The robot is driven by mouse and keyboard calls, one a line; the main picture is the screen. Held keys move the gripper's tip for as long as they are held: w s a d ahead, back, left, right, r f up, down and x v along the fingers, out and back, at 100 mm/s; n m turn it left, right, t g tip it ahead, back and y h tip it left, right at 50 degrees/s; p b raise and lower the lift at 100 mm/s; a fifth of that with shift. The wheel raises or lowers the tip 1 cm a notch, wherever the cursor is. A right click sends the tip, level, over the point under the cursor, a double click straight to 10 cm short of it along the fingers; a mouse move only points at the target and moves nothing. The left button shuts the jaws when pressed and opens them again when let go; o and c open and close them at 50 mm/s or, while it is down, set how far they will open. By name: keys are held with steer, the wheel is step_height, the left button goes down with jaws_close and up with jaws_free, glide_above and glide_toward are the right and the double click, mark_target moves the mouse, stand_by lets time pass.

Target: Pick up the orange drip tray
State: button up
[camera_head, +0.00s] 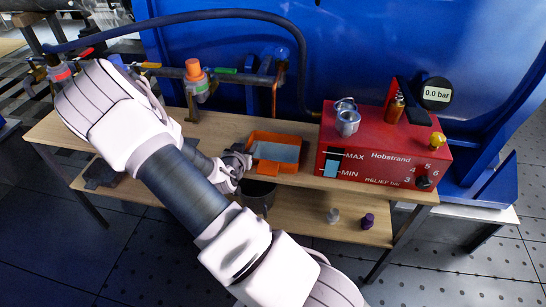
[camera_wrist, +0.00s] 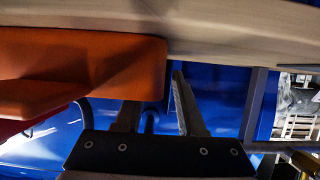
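The orange drip tray (camera_head: 262,166) sits on the wooden bench top, left of the red unit, with pale grey-blue liquid or a liner inside. My gripper (camera_head: 241,160) is at the tray's left end. In the wrist view the tray (camera_wrist: 90,60) fills the upper left as a large orange wall. My gripper's two fingers (camera_wrist: 158,92) stand apart, with a gap between them. One finger's tip is hidden by the tray's edge; the other stands just right of it. Whether either finger touches the tray I cannot tell.
The red Hobstrand unit (camera_head: 373,157) with metal cups on top stands right of the tray. Valves and a blue hose line the back. A dark bucket (camera_head: 258,196) sits below the bench top (camera_head: 232,125). Two small caps (camera_head: 367,221) lie on the lower shelf.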

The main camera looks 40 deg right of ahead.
jaws_close()
stand_by(1.4)
